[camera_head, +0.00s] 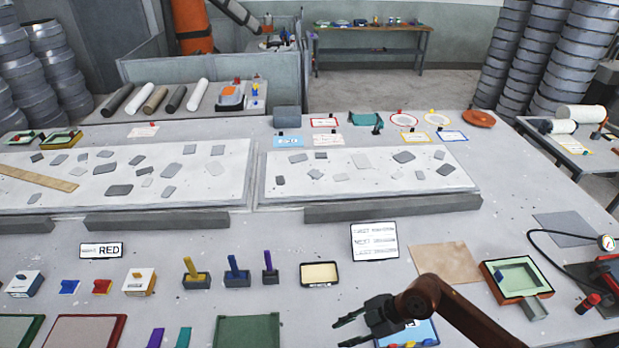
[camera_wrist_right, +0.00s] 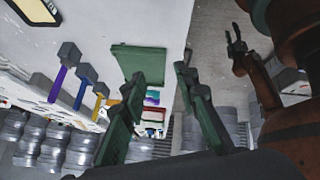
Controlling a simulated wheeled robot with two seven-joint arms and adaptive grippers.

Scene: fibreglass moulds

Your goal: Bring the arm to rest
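My right gripper (camera_head: 340,333) hangs over the near edge of the table, right of centre in the head view, with its brown arm coming in from the lower right. Its two fingers stand apart. In the right wrist view the gripper (camera_wrist_right: 160,76) shows nothing between its green-lit fingers. A blue-edged card (camera_head: 424,330) lies partly hidden behind the right arm. My left gripper (camera_wrist_right: 235,36) is outside the head view; it shows small at the upper right of the right wrist view, its prongs seeming apart and empty.
A green tray (camera_head: 247,332) stands left of the right gripper. A cream-filled tray (camera_head: 320,274), a brown sheet (camera_head: 446,262) and a green mould with a spout (camera_head: 517,277) lie beyond it. Handled tools (camera_head: 236,272) stand further left. Grey-piece boards (camera_head: 355,187) fill the table's middle.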

